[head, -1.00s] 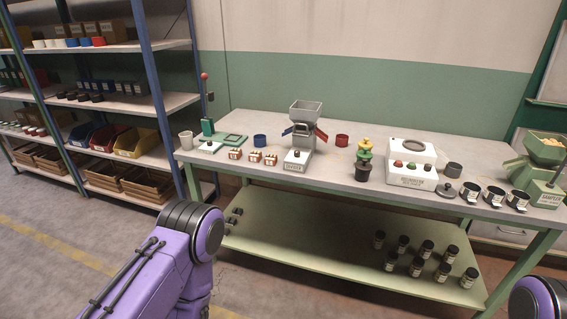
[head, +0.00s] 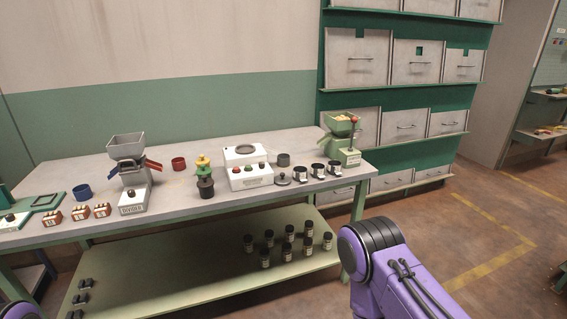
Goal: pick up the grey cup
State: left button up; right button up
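A small dark grey cup (head: 283,160) stands upright on the workbench (head: 225,205), just right of the white machine with a round top. Several darker cups (head: 318,170) with pale labels stand in a row to its right. A lid-like dark disc (head: 283,179) with a knob lies in front of it. Neither gripper shows in the head view. Only links of my purple arms show, at the bottom right and in the bottom left corner, away from the cup.
The white machine (head: 250,179) stands left of the cup, and a green hopper (head: 343,137) stands to its right. A grey hopper (head: 126,148) is further left. Several black jars (head: 290,233) stand on the lower shelf. Open floor (head: 490,225) lies right of the bench.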

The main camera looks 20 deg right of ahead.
aim_at(284, 160)
jog(key=z, duration=0.45)
jog(key=k, duration=0.55)
jog(key=z, duration=0.95)
jog(key=i, duration=0.6)
jog(key=u, duration=0.5)
jog(key=i, duration=0.8)
jog(key=u, duration=0.8)
